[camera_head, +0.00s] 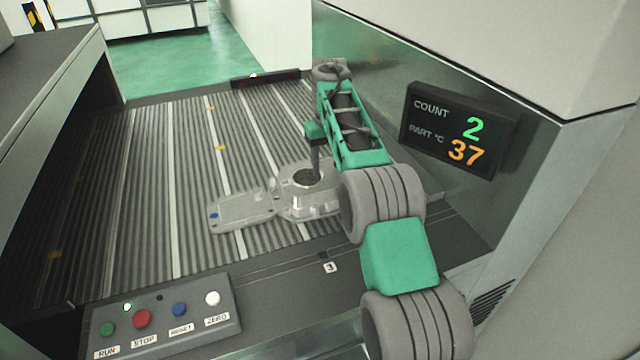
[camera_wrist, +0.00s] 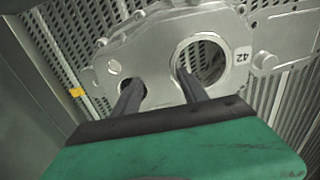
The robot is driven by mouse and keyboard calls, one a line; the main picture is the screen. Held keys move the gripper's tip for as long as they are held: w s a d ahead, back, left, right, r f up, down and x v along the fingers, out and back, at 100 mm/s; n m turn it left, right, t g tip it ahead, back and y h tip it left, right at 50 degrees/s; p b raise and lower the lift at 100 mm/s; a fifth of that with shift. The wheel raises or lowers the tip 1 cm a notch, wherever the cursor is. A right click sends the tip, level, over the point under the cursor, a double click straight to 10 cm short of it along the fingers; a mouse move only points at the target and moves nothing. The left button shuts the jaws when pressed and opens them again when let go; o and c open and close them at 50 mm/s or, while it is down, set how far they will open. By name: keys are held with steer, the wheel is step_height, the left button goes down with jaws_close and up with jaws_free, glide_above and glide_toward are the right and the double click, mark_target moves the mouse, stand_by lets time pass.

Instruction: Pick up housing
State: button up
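The housing (camera_head: 300,205) is a silvery cast part with a large round bore, lying on the ribbed deck. In the wrist view the housing (camera_wrist: 158,60) fills the upper middle, with a small hole left of the bore and a "42" label on its right. My gripper (camera_head: 314,172) points down at the bore. In the wrist view my gripper (camera_wrist: 156,76) has its fingers apart, one at the small hole and the other at the bore's left edge, with housing metal between. Whether they press on that metal is unclear.
A flat silvery plate section (camera_head: 245,210) with a blue dot extends left of the housing; I cannot tell whether they are joined. A button panel (camera_head: 165,315) stands at the front, and a wall with a count display (camera_head: 458,130) at right. The deck (camera_head: 140,170) is clear at left.

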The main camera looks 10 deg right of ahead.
jaws_close()
stand_by(0.3)
steer(key=shift+r, duration=0.2)
